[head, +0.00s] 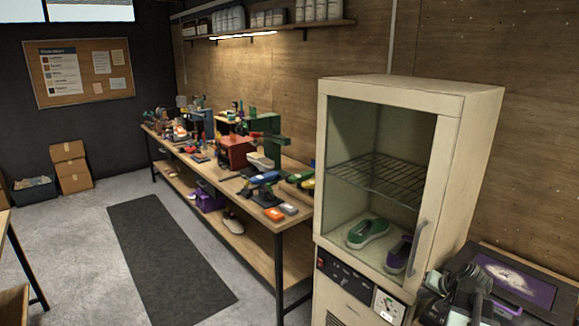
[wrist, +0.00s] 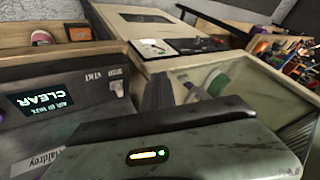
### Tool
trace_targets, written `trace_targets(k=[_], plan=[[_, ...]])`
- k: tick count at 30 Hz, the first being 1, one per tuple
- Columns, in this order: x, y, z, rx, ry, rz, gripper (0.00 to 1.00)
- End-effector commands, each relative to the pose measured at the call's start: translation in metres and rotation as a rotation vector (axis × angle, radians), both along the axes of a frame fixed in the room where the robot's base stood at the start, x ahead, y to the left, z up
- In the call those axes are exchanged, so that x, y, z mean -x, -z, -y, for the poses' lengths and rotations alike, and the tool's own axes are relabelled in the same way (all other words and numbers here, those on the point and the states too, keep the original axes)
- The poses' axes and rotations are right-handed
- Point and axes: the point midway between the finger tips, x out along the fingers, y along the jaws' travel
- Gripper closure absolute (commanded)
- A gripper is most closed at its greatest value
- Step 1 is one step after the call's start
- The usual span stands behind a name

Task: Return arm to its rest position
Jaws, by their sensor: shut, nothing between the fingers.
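My gripper (head: 462,285) is at the lower right of the head view, dark and folded low beside the drying cabinet (head: 412,97). In the wrist view its shut grey fingers (wrist: 157,92) stick up, with nothing seen between them. The cabinet's glass door looks closed, with a handle (head: 419,245) on its right side. A green sneaker (head: 366,233) and a purple sneaker (head: 399,256) lie inside on the cabinet floor, below an empty wire rack (head: 380,177). My gripper is apart from the shoes. The fingertips are hard to make out in the head view.
A long workbench (head: 225,183) crowded with tools runs along the wall to the left of the cabinet. A dark mat (head: 165,262) lies on open floor. A dark panel with a purple picture (head: 515,282) is at the right. A "CLEAR" display (wrist: 42,98) shows in the wrist view.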

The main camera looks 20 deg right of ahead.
Motion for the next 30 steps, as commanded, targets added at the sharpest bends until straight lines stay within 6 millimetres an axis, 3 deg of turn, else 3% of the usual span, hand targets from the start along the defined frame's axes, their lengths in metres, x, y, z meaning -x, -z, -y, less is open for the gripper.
trace_targets(k=[1,3,7,11,12,16,18,20,24,30], plan=[[-0.03,0.001,-0.041,0.003,-0.077,-0.005,1.0],[-0.062,0.003,-0.096,0.013,-0.177,-0.019,1.0],[-0.101,0.01,-0.204,0.036,-0.37,-0.072,1.0],[-0.112,0.021,-0.315,0.069,-0.563,-0.155,1.0],[-0.11,0.024,-0.346,0.083,-0.619,-0.185,1.0],[-0.089,0.035,-0.432,0.14,-0.776,-0.296,1.0],[-0.073,0.04,-0.46,0.175,-0.832,-0.361,1.0],[-0.055,0.044,-0.474,0.208,-0.861,-0.431,1.0],[-0.025,0.047,-0.448,0.249,-0.81,-0.579,1.0],[-0.017,0.047,-0.443,0.242,-0.784,-0.621,1.0]])
